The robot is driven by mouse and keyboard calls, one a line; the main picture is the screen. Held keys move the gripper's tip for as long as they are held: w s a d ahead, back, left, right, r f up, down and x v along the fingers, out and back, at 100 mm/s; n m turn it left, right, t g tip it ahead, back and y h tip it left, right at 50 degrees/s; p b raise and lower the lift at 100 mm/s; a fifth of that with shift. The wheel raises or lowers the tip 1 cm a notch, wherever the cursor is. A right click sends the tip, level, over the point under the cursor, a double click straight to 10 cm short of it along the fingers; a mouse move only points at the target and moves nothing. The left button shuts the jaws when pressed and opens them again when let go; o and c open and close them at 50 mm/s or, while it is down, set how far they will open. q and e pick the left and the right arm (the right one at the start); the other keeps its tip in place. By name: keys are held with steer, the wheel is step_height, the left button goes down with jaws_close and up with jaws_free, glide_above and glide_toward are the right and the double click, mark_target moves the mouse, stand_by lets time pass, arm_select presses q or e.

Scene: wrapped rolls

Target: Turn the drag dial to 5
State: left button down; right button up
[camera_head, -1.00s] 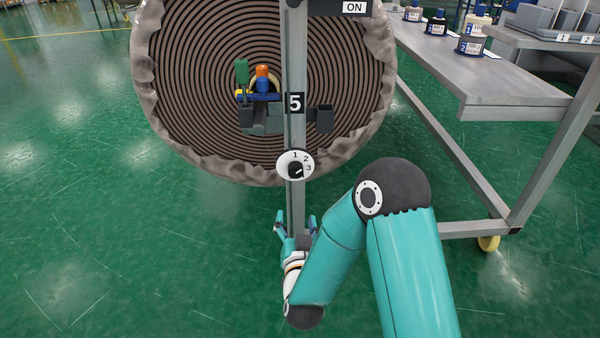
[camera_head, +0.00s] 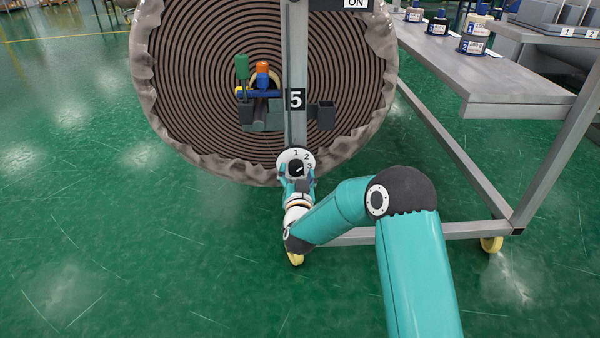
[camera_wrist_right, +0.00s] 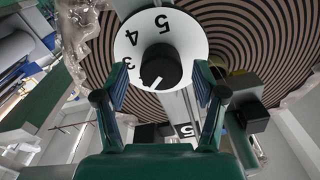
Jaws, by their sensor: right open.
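The drag dial (camera_head: 286,156) is a white disc with black numbers on a grey upright post. The dial (camera_wrist_right: 190,38) and knob (camera_wrist_right: 160,66) fill the upper middle of the right wrist view, where 3, 4 and 5 show on the disc. My right gripper (camera_head: 298,181) is just below and in front of the dial. In the wrist view its open fingers (camera_wrist_right: 160,92) stand on either side of the knob, apart from it. My left gripper is not in view.
A black plate marked 5 (camera_head: 296,99) is on the post above the dial. A large wrapped roll (camera_head: 190,100) stands close behind. A tool holder (camera_head: 262,122) with green and orange-handled tools is on the post. A grey table (camera_head: 490,90) with bottles stands right. The left floor is clear.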

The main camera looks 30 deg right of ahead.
steer(key=shift+w+d, duration=0.3)
steer(key=shift+w, duration=0.2)
